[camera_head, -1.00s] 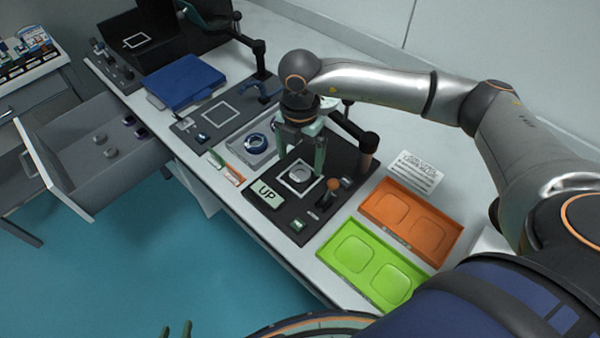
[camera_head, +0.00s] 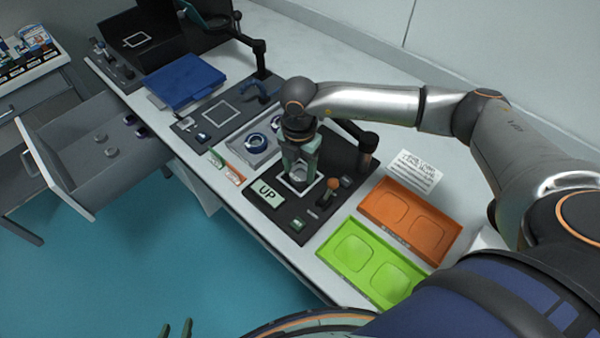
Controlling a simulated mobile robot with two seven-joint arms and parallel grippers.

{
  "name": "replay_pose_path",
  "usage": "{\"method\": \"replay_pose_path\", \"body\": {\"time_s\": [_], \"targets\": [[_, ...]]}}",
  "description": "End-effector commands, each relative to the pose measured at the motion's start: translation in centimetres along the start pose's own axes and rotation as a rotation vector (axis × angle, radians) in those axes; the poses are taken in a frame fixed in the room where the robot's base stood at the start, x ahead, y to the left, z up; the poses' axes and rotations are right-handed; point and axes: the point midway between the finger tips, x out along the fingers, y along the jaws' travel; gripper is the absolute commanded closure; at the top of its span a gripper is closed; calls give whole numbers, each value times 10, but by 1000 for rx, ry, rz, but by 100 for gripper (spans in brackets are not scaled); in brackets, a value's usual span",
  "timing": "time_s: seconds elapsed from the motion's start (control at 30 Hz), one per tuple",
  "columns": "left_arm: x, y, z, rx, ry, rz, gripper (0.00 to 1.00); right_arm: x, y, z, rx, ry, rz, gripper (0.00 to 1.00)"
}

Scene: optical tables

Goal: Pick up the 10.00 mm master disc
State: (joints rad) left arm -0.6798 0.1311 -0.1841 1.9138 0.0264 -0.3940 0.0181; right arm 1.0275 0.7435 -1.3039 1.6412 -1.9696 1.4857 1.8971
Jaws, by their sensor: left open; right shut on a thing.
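A small grey disc (camera_head: 298,181) is at the white square outline on the dark station with the "UP" sign (camera_head: 266,193). My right gripper (camera_head: 299,177) points down over that square and is shut on the disc. The fingers hide much of the disc, and no size marking on it can be read. I cannot tell whether it is clear of the plate. My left gripper (camera_head: 177,329) shows only its fingertips at the bottom edge, open and empty, over the floor.
An open drawer (camera_head: 60,172) at the left holds several small discs. A green tray (camera_head: 338,275) and an orange tray (camera_head: 380,213) lie right of the station. A blue ring (camera_head: 257,142) sits behind it. An upright post with an orange knob (camera_head: 332,184) stands close to my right gripper.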

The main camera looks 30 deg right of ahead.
Motion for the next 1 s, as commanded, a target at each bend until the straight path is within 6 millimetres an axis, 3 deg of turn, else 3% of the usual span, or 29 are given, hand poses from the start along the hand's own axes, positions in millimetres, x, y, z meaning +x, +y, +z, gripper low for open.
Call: {"method": "replay_pose_path", "body": {"time_s": [0.03, 0.5, 1.0], "targets": [[0, 0, 0, 0, 0, 0, 50, 0, 0, 0, 0, 0, 0, 50], [0, 0, 0, 1, 1, 0, 50, 0, 0, 0, 0, 0, 1, 100], [0, 0, 0, 1, 1, 0, 50, -11, 1, 1, 0, -1, 5, 100]]}}
